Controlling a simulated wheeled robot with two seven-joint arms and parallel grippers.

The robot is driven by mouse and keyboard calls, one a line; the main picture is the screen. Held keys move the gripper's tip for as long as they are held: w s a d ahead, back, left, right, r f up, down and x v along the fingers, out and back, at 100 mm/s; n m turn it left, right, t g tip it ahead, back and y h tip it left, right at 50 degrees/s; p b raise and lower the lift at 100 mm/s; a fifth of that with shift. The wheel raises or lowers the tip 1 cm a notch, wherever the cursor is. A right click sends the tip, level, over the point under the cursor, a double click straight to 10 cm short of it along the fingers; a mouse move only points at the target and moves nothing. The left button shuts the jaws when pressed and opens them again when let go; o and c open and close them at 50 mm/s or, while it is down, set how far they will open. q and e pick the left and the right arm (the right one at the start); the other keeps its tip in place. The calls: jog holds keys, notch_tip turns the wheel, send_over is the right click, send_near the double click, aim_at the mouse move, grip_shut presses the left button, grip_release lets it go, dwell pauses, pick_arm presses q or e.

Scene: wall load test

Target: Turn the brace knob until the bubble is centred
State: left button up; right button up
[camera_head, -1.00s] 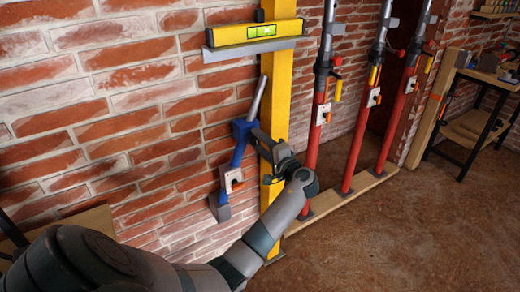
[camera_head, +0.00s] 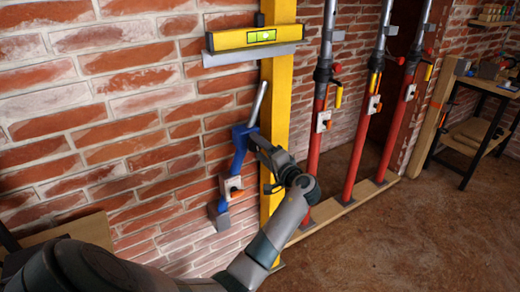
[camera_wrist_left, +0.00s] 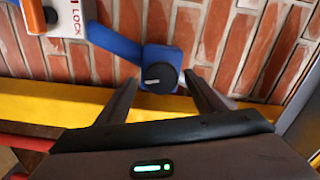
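The blue brace (camera_head: 238,150) leans against the brick wall beside the yellow post (camera_head: 281,90). Its round black knob (camera_wrist_left: 160,77), with a pale mark on its face, shows in the left wrist view on a blue block. My left gripper (camera_head: 256,138) is at the upper part of the brace. In the left wrist view its two fingers (camera_wrist_left: 160,82) are apart, one on each side of the knob; I cannot tell whether they touch it. The yellow level (camera_head: 228,40) lies on a grey ledge; its green vial (camera_head: 262,36) is too small to read the bubble surely. My right gripper is not in view.
Several red props (camera_head: 316,140) stand on a wooden sill (camera_head: 345,206) to the right. An orange and white lock fitting (camera_head: 232,187) sits low on the brace. A workbench (camera_head: 490,84) stands at far right. The brown floor in front is clear.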

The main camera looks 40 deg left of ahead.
pick_arm(q)
jog(key=shift+d, duration=0.15)
jog(key=shift+d, duration=0.25)
jog(key=b+v, duration=0.2)
jog(key=v, duration=1.4)
jog(key=shift+s+d, duration=0.2)
jog(key=shift+d, duration=0.1)
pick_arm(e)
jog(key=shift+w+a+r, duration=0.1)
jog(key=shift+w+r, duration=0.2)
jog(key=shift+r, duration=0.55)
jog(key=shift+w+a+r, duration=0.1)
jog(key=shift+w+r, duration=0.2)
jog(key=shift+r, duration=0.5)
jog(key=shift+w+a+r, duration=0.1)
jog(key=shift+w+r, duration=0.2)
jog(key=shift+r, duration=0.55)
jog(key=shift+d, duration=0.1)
